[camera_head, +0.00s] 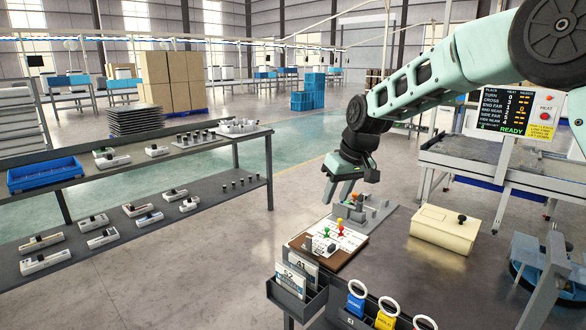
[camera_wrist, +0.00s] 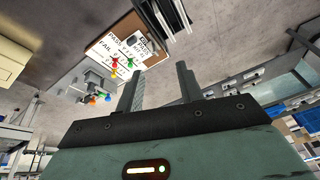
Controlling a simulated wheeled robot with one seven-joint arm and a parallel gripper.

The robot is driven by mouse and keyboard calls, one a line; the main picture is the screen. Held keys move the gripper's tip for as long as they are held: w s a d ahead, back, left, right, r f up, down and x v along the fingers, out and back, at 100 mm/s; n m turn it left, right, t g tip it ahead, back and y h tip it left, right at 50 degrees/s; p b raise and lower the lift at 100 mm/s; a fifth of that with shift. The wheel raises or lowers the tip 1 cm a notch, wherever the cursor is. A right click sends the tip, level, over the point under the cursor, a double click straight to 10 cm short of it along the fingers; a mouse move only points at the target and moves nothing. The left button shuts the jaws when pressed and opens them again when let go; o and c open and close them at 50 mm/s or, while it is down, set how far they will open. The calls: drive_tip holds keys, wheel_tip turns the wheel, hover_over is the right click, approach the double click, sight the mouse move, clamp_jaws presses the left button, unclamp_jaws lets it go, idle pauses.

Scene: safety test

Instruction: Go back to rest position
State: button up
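My gripper (camera_head: 337,196) hangs from my arm above the far left part of the near workbench. Its two fingers stand apart with nothing between them, as the wrist view (camera_wrist: 160,82) also shows. Below it lies a brown board (camera_head: 353,260) with a white pass/fail sheet (camera_head: 322,241). Red, yellow, green and dark pieces stand on the board. Behind the board is a grey fixture (camera_head: 386,215) with coloured pieces, partly behind my gripper. The gripper is apart from these things.
A cream box (camera_head: 445,230) with a black knob sits right of the board. A card holder (camera_head: 296,300) and ringed tags (camera_head: 386,318) are at the bench's front. A two-level shelf (camera_head: 215,143) with a blue tray (camera_head: 45,173) stands left. Open floor lies between.

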drive_tip(key=s+a+r+n+g+p, duration=0.1)
drive_tip(key=s+a+r+p, duration=0.15)
drive_tip(key=s, duration=0.95)
drive_tip(key=s+a+r+n+g+p, duration=0.1)
drive_tip(key=s+a+r, duration=0.15)
drive_tip(key=s, duration=1.05)
drive_tip(key=s+d+f+h+p, duration=0.1)
drive_tip(key=s+d, duration=0.1)
drive_tip(key=s, duration=0.6)
drive_tip(key=s+d+f+h, duration=0.1)
drive_tip(key=s+d, duration=0.2)
drive_tip(key=s, duration=0.5)
drive_tip(key=shift+s+d+f+g+p, duration=0.25)
drive_tip(key=shift+s+f+g+p, duration=0.05)
drive_tip(key=shift+g+p, duration=0.1)
wheel_tip(320, 180, down, 21)
drive_tip(key=b, duration=2.1)
